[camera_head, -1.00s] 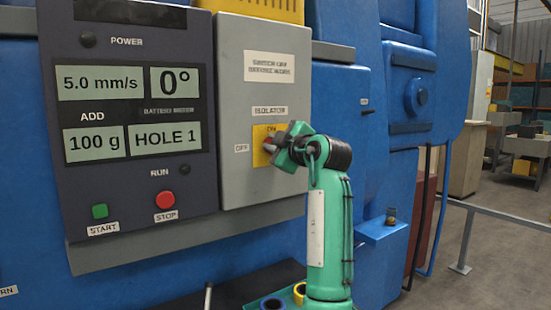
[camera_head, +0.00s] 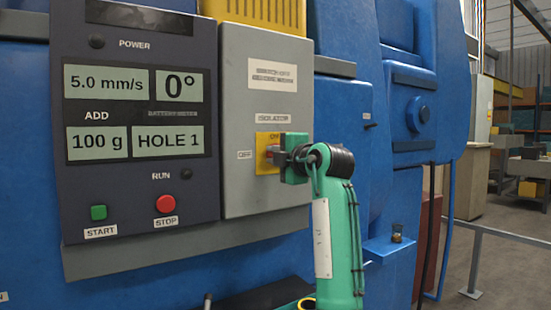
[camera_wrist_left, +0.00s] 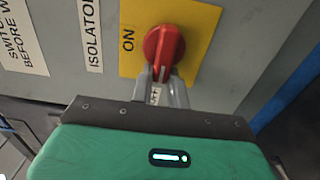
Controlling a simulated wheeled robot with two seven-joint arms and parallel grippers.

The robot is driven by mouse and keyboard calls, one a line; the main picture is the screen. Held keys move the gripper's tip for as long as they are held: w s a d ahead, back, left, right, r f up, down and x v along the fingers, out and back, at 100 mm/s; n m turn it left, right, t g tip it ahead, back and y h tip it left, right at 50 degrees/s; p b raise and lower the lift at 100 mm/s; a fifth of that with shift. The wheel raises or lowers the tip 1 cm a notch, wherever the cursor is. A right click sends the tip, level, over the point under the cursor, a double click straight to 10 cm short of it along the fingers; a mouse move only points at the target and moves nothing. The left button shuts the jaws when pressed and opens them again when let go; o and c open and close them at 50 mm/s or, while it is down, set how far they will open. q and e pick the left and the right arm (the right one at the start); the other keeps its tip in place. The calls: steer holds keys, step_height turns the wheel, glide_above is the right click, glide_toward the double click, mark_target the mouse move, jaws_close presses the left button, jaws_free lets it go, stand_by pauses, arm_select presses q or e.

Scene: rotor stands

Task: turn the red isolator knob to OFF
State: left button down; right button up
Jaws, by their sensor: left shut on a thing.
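The red isolator knob (camera_head: 270,153) sits on a yellow plate (camera_head: 262,165) on the grey switch box, with the ON label above and the OFF label (camera_head: 245,155) to its left. My left gripper (camera_head: 281,155) is at the knob and partly covers it. In the left wrist view the fingers (camera_wrist_left: 162,84) are shut on the near end of the red knob (camera_wrist_left: 163,48). There the knob's grip runs away from the ON label (camera_wrist_left: 128,40), roughly toward a white label partly hidden between the fingers. My right gripper is not in view.
The dark control panel (camera_head: 135,205) with its displays, green start button (camera_head: 98,212) and red stop button (camera_head: 166,203) is left of the box. A small blue shelf (camera_head: 392,246) juts out at the right. A grey rail (camera_head: 478,236) stands further right.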

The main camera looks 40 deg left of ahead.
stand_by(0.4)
arm_select(q)
steer(key=c, duration=1.4)
jaws_free()
steer(key=shift+o, duration=0.2)
